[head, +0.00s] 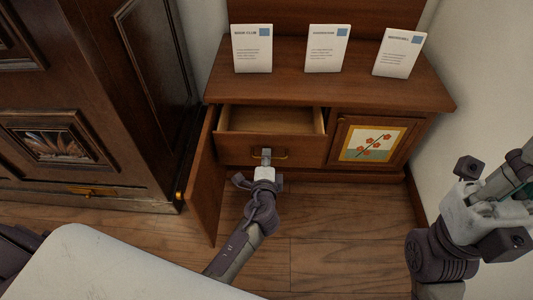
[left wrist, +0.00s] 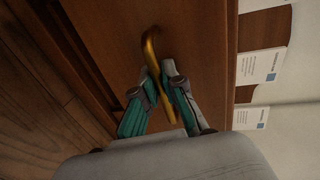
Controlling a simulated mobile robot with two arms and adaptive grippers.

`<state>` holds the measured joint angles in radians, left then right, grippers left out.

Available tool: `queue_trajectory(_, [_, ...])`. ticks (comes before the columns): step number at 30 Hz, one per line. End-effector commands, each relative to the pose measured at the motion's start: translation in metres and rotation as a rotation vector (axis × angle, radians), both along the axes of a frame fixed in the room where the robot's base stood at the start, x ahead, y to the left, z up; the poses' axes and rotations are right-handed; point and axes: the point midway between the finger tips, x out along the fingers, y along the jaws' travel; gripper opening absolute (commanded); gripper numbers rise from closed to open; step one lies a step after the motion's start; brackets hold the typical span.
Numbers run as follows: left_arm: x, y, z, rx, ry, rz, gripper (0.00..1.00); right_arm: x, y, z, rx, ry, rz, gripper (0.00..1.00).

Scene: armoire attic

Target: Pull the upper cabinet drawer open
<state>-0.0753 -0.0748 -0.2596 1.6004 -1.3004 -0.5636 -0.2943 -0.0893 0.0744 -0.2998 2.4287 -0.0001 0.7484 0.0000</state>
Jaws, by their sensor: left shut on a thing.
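The upper cabinet drawer (head: 268,147) stands partly open, and its empty interior shows from above. Its brass handle (head: 284,157) runs across the front. My left gripper (head: 266,155) is at the handle in the head view, with its arm reaching up from below. In the left wrist view, the two fingers of the left gripper (left wrist: 160,90) are on either side of the brass handle (left wrist: 152,62), shut on it. The drawer front (left wrist: 105,35) fills much of that view. My right gripper (head: 470,185) is at the right edge of the head view, away from the cabinet; its fingers are not clear.
The cabinet (head: 370,90) has several white cards standing on top. A cabinet door (head: 204,180) swings out left of the drawer. A closed door with a flower picture (head: 373,143) is on the right. A dark armoire (head: 90,110) stands left. Wooden floor (head: 340,220) lies in front.

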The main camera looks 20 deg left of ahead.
Motion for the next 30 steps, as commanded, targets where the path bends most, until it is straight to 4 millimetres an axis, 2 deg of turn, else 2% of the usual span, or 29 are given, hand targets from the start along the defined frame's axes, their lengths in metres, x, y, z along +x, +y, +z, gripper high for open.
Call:
queue_trajectory(13, [-0.003, -0.002, 0.000, -0.001, 0.000, -0.002, 0.00, 0.002, 0.001, 0.000, -0.002, 0.000, 0.000, 0.00])
queue_trajectory(15, [-0.003, -0.002, 0.000, -0.001, 0.000, -0.002, 0.17, 0.002, 0.001, 0.000, -0.002, 0.000, 0.000, 0.00])
queue_trajectory(16, [-0.003, -0.002, 0.000, -0.001, 0.000, -0.002, 0.20, 0.002, 0.001, 0.000, -0.002, 0.000, 0.000, 0.00])
queue_trajectory(25, [-0.004, -0.001, 0.000, 0.000, 0.000, -0.001, 0.20, 0.000, 0.000, 0.001, -0.002, -0.005, 0.000, 0.00])
queue_trajectory(30, [-0.020, -0.006, 0.003, -0.002, 0.001, -0.002, 0.20, 0.000, 0.000, 0.000, -0.002, -0.003, 0.000, 0.00])
